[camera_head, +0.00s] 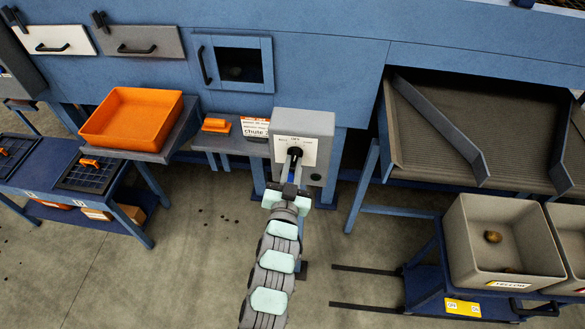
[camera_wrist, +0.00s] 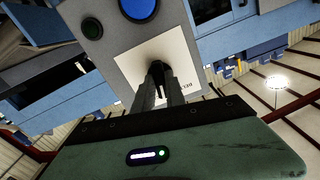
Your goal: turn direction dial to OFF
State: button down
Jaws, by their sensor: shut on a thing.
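The direction dial (camera_head: 294,152) is a black knob on a white label plate, on the front of a grey control box (camera_head: 318,124). My gripper (camera_head: 291,176) reaches up to it from below and is shut on the knob. In the wrist view the dial (camera_wrist: 157,70) shows between the fingertips of my gripper (camera_wrist: 160,84), in front of the white label plate (camera_wrist: 178,62). The fingers hide most of the knob, and I cannot tell which way it points. The label words are too small to read for certain.
A blue button (camera_wrist: 138,8) and a dark green round part (camera_wrist: 92,28) sit on the box beside the plate. An orange tray (camera_head: 132,118) stands left, a grey crate (camera_head: 490,275) with a potato right.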

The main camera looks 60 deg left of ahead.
jog(key=shift+n+b, duration=0.45)
jog(key=shift+n, duration=0.55)
jog(key=c, duration=1.4)
grip_release()
